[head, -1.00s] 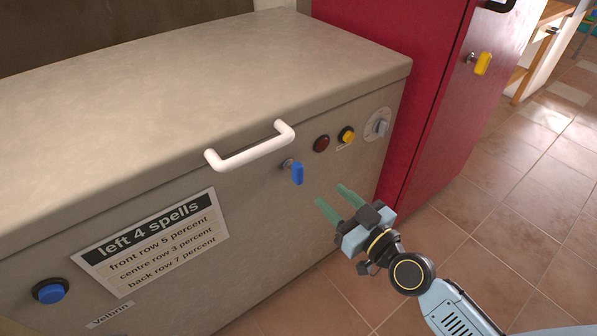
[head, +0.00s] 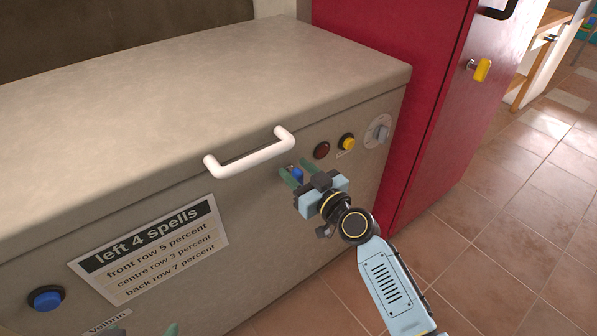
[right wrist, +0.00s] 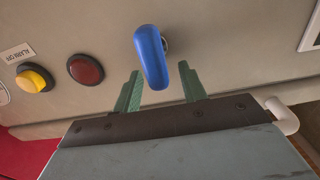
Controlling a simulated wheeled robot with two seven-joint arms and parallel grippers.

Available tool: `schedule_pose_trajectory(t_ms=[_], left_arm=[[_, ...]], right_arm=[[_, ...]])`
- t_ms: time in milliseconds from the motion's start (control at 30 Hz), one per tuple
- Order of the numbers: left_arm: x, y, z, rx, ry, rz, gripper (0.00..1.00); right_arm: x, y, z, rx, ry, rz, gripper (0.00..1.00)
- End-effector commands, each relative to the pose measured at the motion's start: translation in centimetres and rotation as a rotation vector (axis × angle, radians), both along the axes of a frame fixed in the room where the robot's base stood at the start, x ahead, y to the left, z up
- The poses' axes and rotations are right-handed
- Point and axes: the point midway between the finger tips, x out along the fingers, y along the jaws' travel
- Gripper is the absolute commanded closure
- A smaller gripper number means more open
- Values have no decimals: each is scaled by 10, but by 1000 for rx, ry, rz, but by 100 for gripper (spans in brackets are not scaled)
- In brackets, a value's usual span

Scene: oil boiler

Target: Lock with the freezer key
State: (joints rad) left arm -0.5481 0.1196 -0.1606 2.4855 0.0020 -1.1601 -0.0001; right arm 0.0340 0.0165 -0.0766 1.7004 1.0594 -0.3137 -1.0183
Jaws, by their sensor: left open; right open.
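The blue freezer key (head: 297,174) sits in the front face of the grey chest freezer (head: 260,215), just below the right end of the white handle. My right gripper (head: 289,172) is open at the key. In the right wrist view the key (right wrist: 151,57) stands upright, with its lower end between the two green fingers (right wrist: 160,82). Gaps show on both sides of it, so the fingers do not grip it. My left gripper (head: 145,330) is at the bottom edge of the head view, mostly cut off, with its fingers apart and empty.
The white lid handle (head: 250,158) juts out close to the key. A red lamp (head: 322,150), a yellow button (head: 347,142) and a grey dial (head: 377,132) lie to its right. A red cabinet (head: 375,60) with a yellow key (head: 481,70) stands beside the freezer. Open tiled floor lies at right.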

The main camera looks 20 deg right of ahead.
Motion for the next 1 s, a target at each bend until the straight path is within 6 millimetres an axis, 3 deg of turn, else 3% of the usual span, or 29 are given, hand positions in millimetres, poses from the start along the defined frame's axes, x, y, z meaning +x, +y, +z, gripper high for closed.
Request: schedule_pose_trajectory(t_ms=[100,400,733,1000], left_arm=[[0,0,0,0,0,0,15],[0,0,0,1,1,1,15],[0,0,0,1,3,1,15],[-1,1,-1,2,10,2,15]], right_arm=[[0,0,0,0,0,0,60],[0,0,0,0,0,0,99],[0,-1,0,32,12,0,100],[1,-6,0,179,65,0,100]])
